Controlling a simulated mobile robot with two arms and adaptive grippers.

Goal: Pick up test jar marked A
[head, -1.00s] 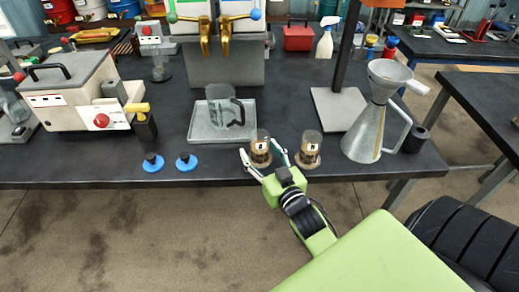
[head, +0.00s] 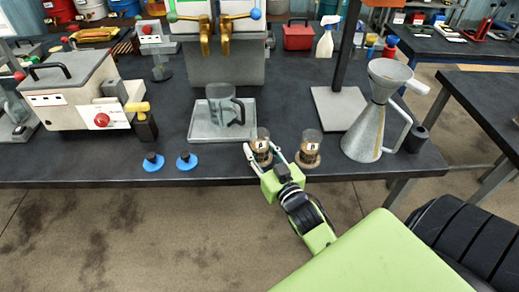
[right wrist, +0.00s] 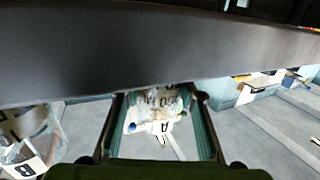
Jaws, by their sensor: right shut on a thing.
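Test jar A (head: 261,136) is a small clear jar with brown contents and a white label, upright near the front edge of the bench. My right gripper (head: 261,150) is shut on it, with a finger on each side. In the right wrist view, the jar's label A (right wrist: 163,127) shows between the fingers (right wrist: 160,125). The gripper's palm hides the lower front of the jar. A second, similar jar (head: 309,146) stands just to the right; its label B (right wrist: 26,170) shows in the right wrist view. My left gripper is not in view.
A grey tray (head: 204,133) with a clear beaker (head: 222,105) lies behind and left of the jars. A metal funnel can (head: 370,128) stands to the right, beside a stand with a flat base (head: 338,108). Two blue discs (head: 187,162) lie left near the front edge.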

